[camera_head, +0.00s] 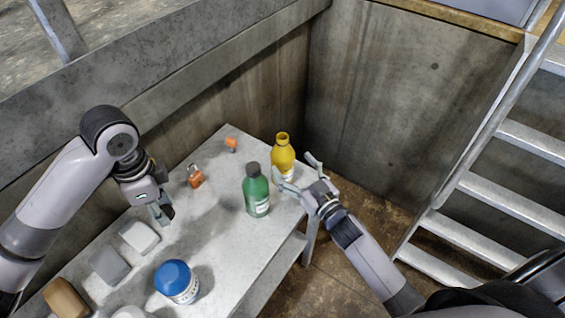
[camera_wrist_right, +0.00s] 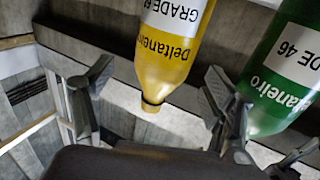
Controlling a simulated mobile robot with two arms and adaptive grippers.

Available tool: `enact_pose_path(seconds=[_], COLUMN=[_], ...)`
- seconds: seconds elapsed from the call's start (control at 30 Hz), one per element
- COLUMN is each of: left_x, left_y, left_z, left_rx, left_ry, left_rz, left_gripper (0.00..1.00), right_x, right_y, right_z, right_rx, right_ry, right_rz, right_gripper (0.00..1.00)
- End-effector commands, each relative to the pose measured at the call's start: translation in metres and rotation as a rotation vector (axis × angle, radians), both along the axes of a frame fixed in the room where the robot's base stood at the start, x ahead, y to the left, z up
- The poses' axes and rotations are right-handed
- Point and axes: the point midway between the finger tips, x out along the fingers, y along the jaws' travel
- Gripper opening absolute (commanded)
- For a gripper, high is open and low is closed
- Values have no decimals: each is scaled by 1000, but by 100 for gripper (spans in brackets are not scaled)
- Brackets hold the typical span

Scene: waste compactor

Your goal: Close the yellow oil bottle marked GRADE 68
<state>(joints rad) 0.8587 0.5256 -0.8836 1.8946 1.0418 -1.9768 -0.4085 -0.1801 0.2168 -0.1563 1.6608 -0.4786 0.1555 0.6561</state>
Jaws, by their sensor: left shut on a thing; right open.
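The yellow oil bottle (camera_head: 283,158) stands upright near the far right end of the table, its neck showing a dark opening with no cap. It also shows upside down in the right wrist view (camera_wrist_right: 170,60), with part of "GRADE 6" readable on its white label. My right gripper (camera_head: 297,172) is open beside this bottle; in the wrist view the bottle appears between its fingers, with no clear contact. My left gripper (camera_head: 161,212) is shut on a small dark thing, mostly hidden by the fingers, over the table's left part.
A capped green bottle (camera_head: 256,190), marked GRADE 46, stands close to the yellow one. A blue-lidded jar (camera_head: 177,282), grey blocks (camera_head: 109,265), a wooden block (camera_head: 65,299) and small orange items (camera_head: 196,177) are on the table (camera_head: 232,255). Concrete walls lie behind; metal stairs (camera_head: 480,200) stand right.

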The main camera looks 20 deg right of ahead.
Motion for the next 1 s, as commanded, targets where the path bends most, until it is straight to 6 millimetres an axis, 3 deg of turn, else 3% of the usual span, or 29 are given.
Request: enact_pose_path(seconds=[0.2,0.57,1.0], left_x=[0,0,0], left_y=[0,0,0], left_z=[2,13,13], left_rx=[0,0,0], left_ry=[0,0,0], left_rz=[0,0,0], left_gripper=[20,20,20], right_x=[3,47,49], right_y=[1,17,18], right_z=[1,1,0], right_rx=[1,1,0], right_ry=[-1,0,0], right_rz=[0,0,0], right_gripper=[78,78,75])
